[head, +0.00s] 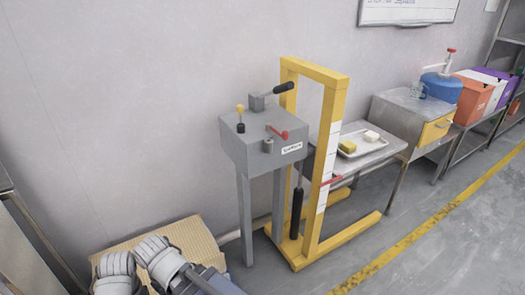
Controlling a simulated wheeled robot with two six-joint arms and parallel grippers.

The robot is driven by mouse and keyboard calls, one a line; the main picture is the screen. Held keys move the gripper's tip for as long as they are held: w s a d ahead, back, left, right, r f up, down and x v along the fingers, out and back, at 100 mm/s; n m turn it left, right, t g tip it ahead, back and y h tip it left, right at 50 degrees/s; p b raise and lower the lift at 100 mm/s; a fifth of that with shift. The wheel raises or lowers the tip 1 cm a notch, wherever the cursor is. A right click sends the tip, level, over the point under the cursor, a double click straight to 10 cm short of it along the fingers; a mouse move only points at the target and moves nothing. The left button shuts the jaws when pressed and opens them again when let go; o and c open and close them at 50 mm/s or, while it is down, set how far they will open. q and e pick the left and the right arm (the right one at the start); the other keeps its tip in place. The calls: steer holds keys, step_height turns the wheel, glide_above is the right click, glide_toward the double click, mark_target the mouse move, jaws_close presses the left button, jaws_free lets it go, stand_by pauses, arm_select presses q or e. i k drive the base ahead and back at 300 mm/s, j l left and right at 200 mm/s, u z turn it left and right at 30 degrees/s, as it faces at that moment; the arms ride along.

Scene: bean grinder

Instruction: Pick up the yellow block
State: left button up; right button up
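The yellow block (347,147) is a small block lying on the left part of a white tray (374,150). The tray rests on a metal side table to the right of the yellow frame. A white block (371,137) lies on the same tray, to the right of and behind the yellow one, with a gap between them. No gripper fingers are clearly visible, and nothing is touching the yellow block.
A yellow upright frame (328,130) and a grey lever box on legs (262,150) stand left of the tray. White ribbed shapes (160,258) I cannot identify are at the bottom left, by a cardboard box (190,235). Open floor (440,255) lies at lower right.

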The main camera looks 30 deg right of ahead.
mark_target(347, 147)
steer(key=z, duration=1.9)
